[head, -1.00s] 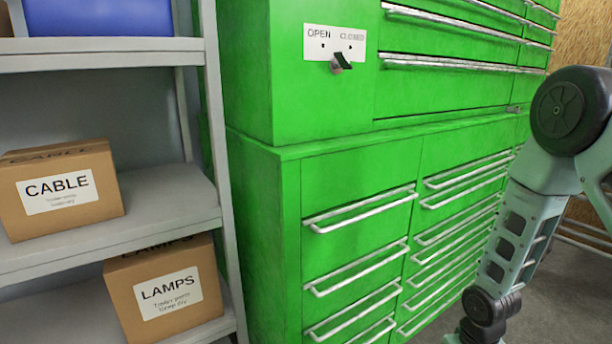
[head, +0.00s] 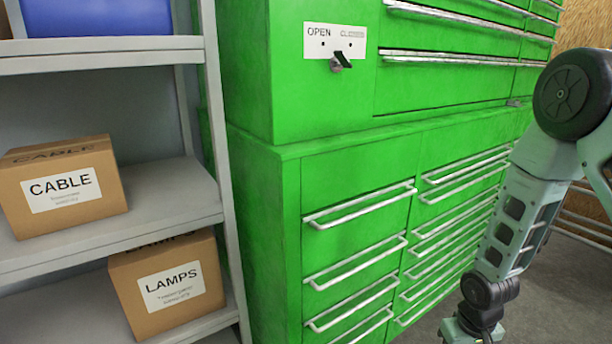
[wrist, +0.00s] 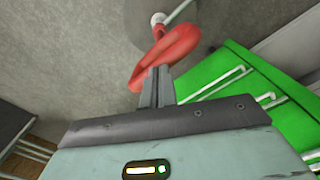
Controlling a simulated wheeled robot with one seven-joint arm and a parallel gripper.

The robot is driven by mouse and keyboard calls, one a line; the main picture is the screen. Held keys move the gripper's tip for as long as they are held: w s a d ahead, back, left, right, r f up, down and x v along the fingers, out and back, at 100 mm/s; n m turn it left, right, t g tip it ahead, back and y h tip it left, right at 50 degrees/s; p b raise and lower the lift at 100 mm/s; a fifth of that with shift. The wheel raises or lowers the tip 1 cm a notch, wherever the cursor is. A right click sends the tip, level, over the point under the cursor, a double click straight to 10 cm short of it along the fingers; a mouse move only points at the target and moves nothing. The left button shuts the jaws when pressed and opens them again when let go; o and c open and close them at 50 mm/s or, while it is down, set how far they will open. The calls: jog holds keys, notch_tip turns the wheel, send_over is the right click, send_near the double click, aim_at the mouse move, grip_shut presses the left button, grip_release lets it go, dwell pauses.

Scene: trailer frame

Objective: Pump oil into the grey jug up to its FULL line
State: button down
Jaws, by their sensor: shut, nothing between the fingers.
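My gripper (wrist: 158,76) is shut and empty in the wrist view, with its dark fingers pressed together. A red curved thing (wrist: 165,55) lies just past the fingertips; I cannot tell whether they touch. A thin rod with a white round end (wrist: 158,18) shows above it, beside a grey rounded shape (wrist: 185,15) cut off by the top edge. I cannot tell whether these belong to the pump or the jug. No FULL line is visible. In the head view my arm hangs at the right, and the gripper's fingers are out of sight.
A green drawer cabinet (head: 350,165) with metal handles fills the head view's middle. Its OPEN/CLOSED plate (head: 318,42) carries a dark lever (head: 342,60). A grey shelf (head: 165,200) at left holds a CABLE box (head: 62,190) and a LAMPS box (head: 170,285).

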jog(key=shift+r+p, duration=2.45)
jog(key=shift+r, duration=0.85)
jog(key=shift+r, duration=0.1)
